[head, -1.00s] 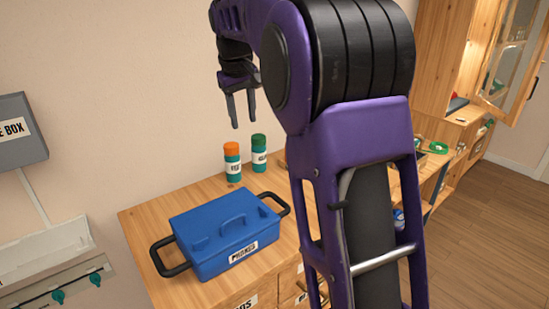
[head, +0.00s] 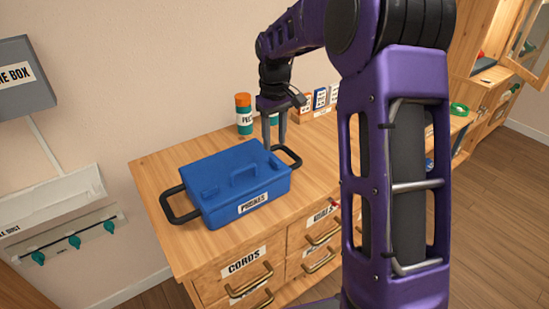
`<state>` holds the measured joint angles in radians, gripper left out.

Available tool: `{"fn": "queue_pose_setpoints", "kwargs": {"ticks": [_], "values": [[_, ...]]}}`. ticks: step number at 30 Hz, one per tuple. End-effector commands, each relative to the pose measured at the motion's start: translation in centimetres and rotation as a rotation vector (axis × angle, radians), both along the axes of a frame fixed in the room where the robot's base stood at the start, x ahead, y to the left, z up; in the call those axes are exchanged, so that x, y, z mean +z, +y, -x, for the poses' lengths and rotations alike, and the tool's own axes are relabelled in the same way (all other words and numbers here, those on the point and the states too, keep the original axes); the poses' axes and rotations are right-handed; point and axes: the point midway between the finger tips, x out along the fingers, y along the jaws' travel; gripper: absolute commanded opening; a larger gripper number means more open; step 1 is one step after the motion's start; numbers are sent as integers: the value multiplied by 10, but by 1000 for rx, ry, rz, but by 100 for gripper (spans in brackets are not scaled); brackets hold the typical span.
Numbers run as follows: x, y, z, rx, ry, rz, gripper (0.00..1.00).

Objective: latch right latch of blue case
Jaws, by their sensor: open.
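The blue case (head: 215,185) sits closed-looking on the wooden cabinet top, with a blue lid handle and a label reading PHONES on its front. Black side handles stick out at its left (head: 176,205) and right (head: 292,156). The latches are too small to make out clearly. My gripper (head: 275,146) points down at the case's right end, by the right handle. Its fingers are apart with nothing visible between them. I cannot tell whether the fingertips touch the case.
An orange-capped bottle (head: 243,113) stands behind the case, and small labelled boxes (head: 320,98) stand behind my gripper. The cabinet (head: 240,250) has labelled drawers with handles. A grey box (head: 22,80) hangs on the left wall. The cabinet top left of the case is clear.

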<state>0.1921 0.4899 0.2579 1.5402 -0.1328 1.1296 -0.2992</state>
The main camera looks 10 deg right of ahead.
Motion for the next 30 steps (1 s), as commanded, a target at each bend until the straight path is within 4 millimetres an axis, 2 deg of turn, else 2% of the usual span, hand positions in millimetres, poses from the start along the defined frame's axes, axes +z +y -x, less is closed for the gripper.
{"fn": "queue_pose_setpoints", "kwargs": {"ticks": [1, 3, 9, 21, 22, 29, 30], "values": [[-14, 0, 1, 0, 4, -1, 45], [-27, 0, 1, 0, 3, -1, 45], [-52, 0, 0, 0, 1, 0, 45], [-59, 0, 0, 0, -1, 0, 45], [-59, 0, 0, 0, -1, 0, 43], [-59, 0, 0, 0, -1, 0, 2], [-59, 0, 0, 0, -1, 0, 0]]}}
